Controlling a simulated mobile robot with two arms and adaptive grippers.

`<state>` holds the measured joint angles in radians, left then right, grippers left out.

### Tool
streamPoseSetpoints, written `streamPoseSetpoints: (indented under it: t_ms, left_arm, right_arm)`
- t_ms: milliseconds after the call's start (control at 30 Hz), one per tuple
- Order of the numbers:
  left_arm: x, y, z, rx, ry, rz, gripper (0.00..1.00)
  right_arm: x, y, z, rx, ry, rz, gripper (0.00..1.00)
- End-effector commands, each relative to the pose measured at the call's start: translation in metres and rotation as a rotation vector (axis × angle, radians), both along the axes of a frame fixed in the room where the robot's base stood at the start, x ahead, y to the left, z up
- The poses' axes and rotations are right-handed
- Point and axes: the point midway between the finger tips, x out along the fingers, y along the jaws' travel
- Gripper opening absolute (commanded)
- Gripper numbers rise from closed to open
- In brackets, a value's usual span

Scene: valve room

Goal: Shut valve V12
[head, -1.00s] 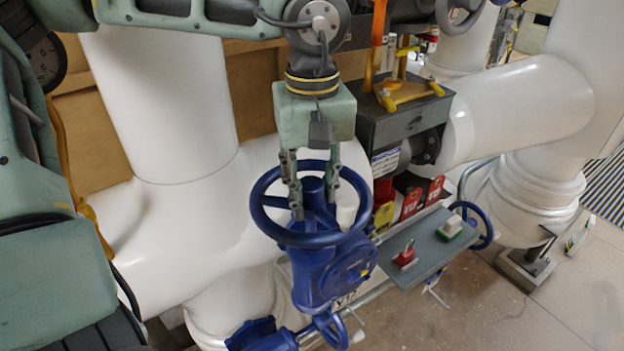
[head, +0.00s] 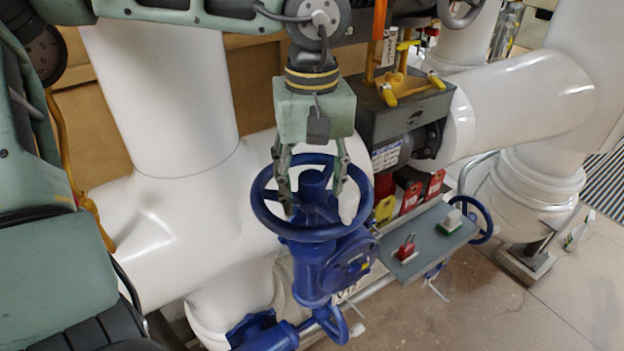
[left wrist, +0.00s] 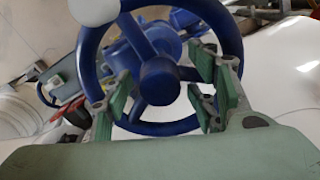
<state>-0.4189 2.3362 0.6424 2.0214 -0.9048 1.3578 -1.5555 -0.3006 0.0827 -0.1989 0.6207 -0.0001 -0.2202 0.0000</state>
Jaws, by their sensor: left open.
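The blue valve (head: 320,265) stands upright in front of the white pipes, with a blue spoked handwheel (head: 262,215) on top. A tag (head: 348,291) low on its body seems to read V12, partly hidden. A white knob (head: 349,203) sits at the wheel's right rim and also shows in the left wrist view (left wrist: 95,10). My left gripper (head: 316,196) is open above the wheel, pointing down, its fingers on either side of the hub. In the left wrist view the hub (left wrist: 159,81) lies between the fingertips; contact with the spokes cannot be told. My right gripper is out of view.
Right of the valve is a grey shelf (head: 425,248) with a red padlock-like item (head: 405,248) and a green-and-white item (head: 451,221). Another blue handwheel (head: 483,222) is beyond it. A dark box (head: 405,115) with yellow handles stands behind. Floor at the lower right is clear.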

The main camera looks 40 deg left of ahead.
Motion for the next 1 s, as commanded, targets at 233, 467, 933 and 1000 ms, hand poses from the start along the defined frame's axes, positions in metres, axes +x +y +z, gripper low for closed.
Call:
streamPoseSetpoints:
  t_ms: [233,467,933,1000]
  left_arm:
    - [0.001,0.0,0.027,0.0,-0.003,0.001,0.53]
    - [0.001,0.0,0.055,0.001,-0.005,0.0,0.53]
    - [0.001,0.0,0.067,0.0,-0.004,0.0,0.53]
    - [0.001,0.0,0.072,0.0,-0.004,0.0,0.53]
  right_arm:
    - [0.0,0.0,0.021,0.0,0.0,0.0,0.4]
    - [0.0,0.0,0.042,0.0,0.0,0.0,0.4]
    - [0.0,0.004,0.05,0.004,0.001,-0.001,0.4]
    - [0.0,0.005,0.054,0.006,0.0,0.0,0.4]
